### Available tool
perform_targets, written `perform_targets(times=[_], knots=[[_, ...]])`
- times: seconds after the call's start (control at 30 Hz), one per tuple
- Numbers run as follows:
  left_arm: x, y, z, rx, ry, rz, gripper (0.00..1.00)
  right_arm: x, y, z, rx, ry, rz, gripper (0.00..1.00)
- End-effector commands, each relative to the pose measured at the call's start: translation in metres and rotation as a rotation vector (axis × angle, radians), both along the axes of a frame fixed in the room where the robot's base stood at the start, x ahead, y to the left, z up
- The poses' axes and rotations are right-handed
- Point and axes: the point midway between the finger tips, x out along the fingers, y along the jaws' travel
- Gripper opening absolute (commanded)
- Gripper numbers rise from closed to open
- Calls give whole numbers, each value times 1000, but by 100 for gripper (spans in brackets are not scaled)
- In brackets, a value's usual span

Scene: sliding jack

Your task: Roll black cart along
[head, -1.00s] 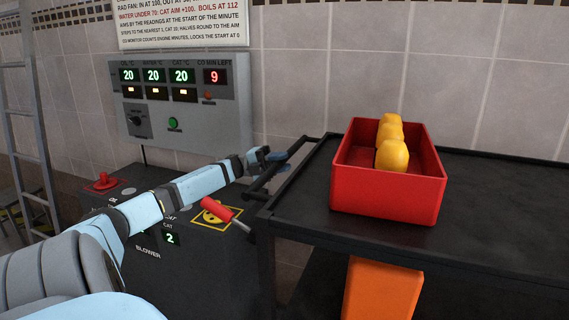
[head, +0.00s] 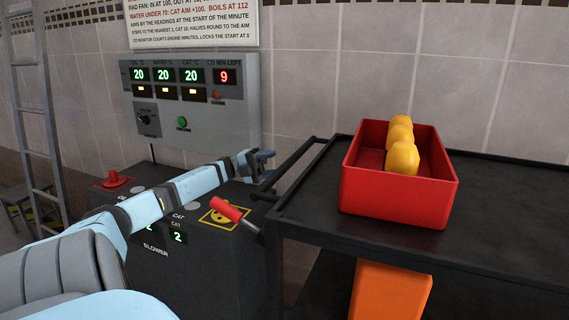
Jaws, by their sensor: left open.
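The black cart (head: 500,205) stands at the right, with its flat dark top and a push bar (head: 297,165) on its left end. My left gripper (head: 268,163) is open and empty, just left of the push bar. A small gap seems to show between the fingers and the bar, though its depth is hard to judge. My right gripper is out of view.
A red bin (head: 395,200) with several yellow objects (head: 402,158) sits on the cart top; an orange object (head: 390,290) is below. A dark console with a red-handled lever (head: 228,211) stands left of the cart. A grey gauge panel (head: 190,120) hangs behind.

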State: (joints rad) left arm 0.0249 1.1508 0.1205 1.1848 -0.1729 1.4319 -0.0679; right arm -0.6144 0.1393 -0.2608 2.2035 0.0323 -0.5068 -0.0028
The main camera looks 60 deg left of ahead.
Motion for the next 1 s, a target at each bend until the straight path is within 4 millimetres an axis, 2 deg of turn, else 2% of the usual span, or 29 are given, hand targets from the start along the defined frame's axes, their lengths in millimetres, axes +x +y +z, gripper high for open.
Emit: perform_targets(times=[0.03, 0.2, 0.4, 1.0], knots=[[-6, 12, -4, 0, 2, 5, 50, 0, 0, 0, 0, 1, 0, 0], [-24, 41, -12, 0, 1, 4, 50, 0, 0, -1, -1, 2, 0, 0], [-38, 62, -19, 1, 1, 2, 50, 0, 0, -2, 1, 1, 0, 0], [-41, 66, -20, 1, 1, 1, 50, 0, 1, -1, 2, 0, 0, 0]])
